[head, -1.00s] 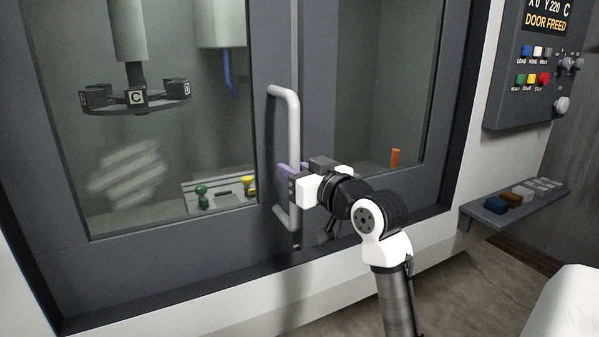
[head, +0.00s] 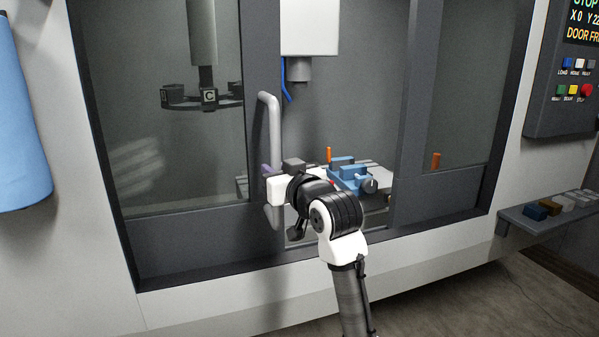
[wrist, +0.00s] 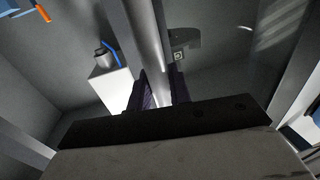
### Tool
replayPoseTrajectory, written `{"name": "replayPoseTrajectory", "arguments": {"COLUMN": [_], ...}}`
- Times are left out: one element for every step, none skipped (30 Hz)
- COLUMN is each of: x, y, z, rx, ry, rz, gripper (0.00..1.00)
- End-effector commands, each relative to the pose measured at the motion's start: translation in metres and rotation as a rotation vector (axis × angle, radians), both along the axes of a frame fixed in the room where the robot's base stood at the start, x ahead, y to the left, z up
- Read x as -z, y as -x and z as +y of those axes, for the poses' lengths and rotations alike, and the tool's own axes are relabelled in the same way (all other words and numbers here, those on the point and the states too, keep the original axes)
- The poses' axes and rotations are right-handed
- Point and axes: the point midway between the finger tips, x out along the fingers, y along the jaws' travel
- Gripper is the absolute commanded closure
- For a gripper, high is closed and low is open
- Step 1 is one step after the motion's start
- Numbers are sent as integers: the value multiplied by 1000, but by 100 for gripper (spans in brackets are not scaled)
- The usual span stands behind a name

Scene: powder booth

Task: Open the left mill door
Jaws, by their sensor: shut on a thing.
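The left mill door (head: 262,60) is a dark grey frame with a large window. It stands slid to the left, with an open gap between its right edge and the right door (head: 408,130). Its long grey vertical handle (head: 272,125) is on the right stile. My gripper (head: 270,176) is shut on the lower part of this handle. In the wrist view the handle (wrist: 146,45) runs between the two dark fingers (wrist: 157,92). The fingertips are partly hidden by my gripper body in the head view.
Through the gap a blue vise (head: 350,178) sits on the mill table, with an orange-handled item (head: 329,155) behind it. A tool carousel (head: 205,98) hangs behind the left window. A control panel (head: 565,85) and a shelf of blocks (head: 545,215) are at the right. A blue cloth (head: 20,120) hangs at far left.

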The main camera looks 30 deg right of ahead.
Motion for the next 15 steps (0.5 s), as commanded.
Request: {"name": "replayPoseTrajectory", "arguments": {"x": [2, 2, 2, 2, 2, 1, 1, 1, 1, 1, 1, 1, 1, 1, 1], "y": [-7, -10, -14, -16, -18, -21, -24, -26, -29, -32, -34, -37, -39, -41, -44], "z": [24, 35, 49, 60, 71, 85, 96, 106, 120, 130, 139, 152, 161, 170, 181], "rx": [-21, -23, -24, -25, -25, -25, -25, -26, -25, -25, -24, -23, -22, -21, -21], "ry": [3, 3, 3, 2, 3, 2, 3, 2, 2, 2, 1, 2, 1, 1, 2], "rz": [2, 2, 2, 2, 1, 2, 2, 2, 3, 3, 3, 4, 4, 3, 4], "gripper": [100, 100, 100, 100, 100, 100, 100, 100, 100, 100, 100, 100, 100, 100, 100]}}
